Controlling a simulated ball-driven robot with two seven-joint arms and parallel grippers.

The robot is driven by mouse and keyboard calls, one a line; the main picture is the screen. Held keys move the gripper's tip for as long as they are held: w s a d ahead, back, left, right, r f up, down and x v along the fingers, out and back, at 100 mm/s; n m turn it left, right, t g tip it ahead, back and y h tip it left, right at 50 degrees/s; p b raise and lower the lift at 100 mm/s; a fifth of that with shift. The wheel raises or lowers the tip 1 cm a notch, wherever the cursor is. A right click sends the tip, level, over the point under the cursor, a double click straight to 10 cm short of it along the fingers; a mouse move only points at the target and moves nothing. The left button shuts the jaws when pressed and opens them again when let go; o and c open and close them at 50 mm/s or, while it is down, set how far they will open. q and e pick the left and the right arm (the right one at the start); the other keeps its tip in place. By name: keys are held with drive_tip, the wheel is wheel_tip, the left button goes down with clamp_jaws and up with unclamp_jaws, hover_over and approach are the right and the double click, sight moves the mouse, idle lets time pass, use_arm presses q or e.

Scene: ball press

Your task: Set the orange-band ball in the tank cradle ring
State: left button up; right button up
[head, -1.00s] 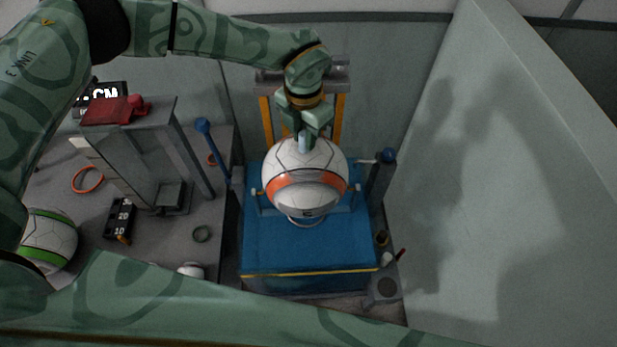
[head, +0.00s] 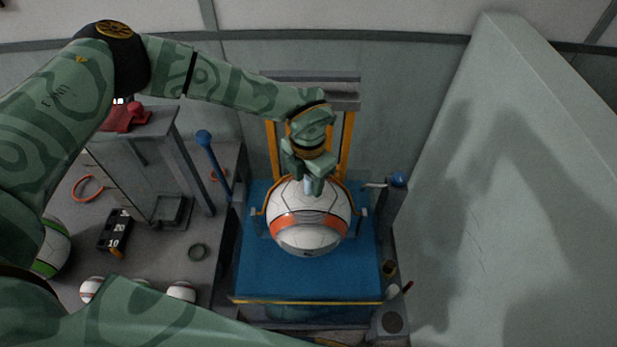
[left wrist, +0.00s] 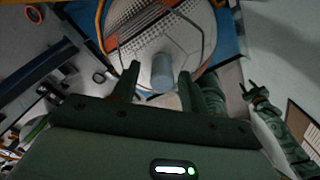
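The orange-band ball (head: 309,238), white with a broad orange stripe, sits low over the blue tank (head: 262,275), between the two side posts. The cradle ring under it is mostly hidden, so full contact cannot be seen. My left gripper (head: 312,190) is directly above the ball. In the left wrist view its fingers (left wrist: 160,75) stand apart on either side of the ball's grey peg (left wrist: 163,75), with a gap showing. My right gripper (left wrist: 252,92) shows small at the right of that view, its fingers seemingly apart and empty.
A green-band ball (head: 52,248) is at the far left. A grey press stand (head: 150,165), a blue-knobbed lever (head: 212,160), a numbered block (head: 115,232) and small balls (head: 181,292) occupy the left bench. A pale slanted panel (head: 520,190) bounds the right.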

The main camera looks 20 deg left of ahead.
use_arm(q)
drive_tip(key=shift+d, duration=0.1)
wheel_tip(320, 180, up, 12)
drive_tip(key=shift+r, duration=0.15)
idle(0.4)
